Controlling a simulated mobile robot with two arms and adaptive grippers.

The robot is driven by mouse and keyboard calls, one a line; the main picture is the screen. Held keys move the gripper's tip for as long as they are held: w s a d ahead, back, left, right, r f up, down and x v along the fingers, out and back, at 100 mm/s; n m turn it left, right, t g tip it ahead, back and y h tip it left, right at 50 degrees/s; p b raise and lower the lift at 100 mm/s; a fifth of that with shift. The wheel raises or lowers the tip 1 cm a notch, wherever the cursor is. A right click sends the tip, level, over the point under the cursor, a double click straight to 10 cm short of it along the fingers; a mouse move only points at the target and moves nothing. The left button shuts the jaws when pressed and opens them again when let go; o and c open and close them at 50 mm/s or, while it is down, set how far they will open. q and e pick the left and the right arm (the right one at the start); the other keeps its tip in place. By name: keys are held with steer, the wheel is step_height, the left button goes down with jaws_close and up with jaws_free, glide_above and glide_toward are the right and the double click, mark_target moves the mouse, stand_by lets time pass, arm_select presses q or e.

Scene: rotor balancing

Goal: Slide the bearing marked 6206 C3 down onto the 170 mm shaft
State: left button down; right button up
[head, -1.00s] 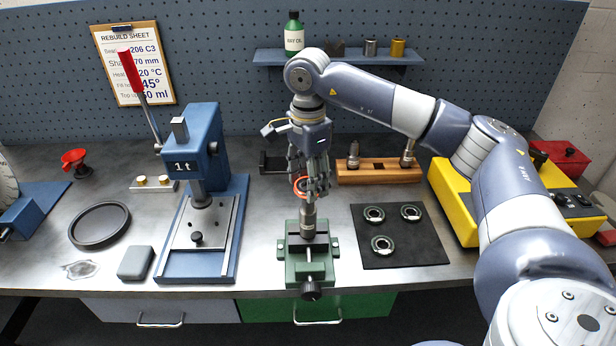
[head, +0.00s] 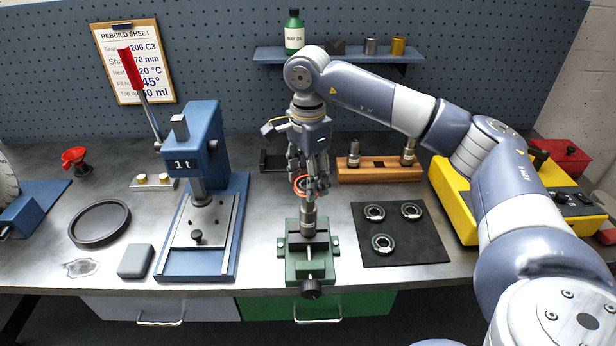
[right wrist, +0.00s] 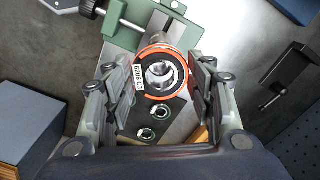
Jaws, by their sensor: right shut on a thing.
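The bearing (right wrist: 163,71) has an orange-red ring and a small white label reading 6206 C3 in the right wrist view. In the head view its orange edge (head: 300,184) shows beside the fingers. My right gripper (head: 313,186) is shut on it, with a finger on each side in the right wrist view (right wrist: 156,80). The shaft (head: 308,216) stands upright in the green vise (head: 307,262), directly below the gripper. A shaft end shows through the bearing's bore; I cannot tell if the bearing is around it or just above. My left gripper is not in view.
A blue press (head: 202,160) stands left of the vise. A black mat (head: 418,249) with several bearings lies to its right. A wooden block (head: 379,174) holding shafts stands behind.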

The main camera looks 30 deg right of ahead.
steer(key=shift+f+b, duration=1.95)
steer(key=shift+f, duration=0.8)
steer(key=o, duration=1.1)
steer(key=shift+c, duration=0.2)
steer(key=shift+c, duration=0.4)
steer(key=shift+r, duration=0.1)
step_height(320, 180, up, 9)
steer(key=p, duration=0.6)
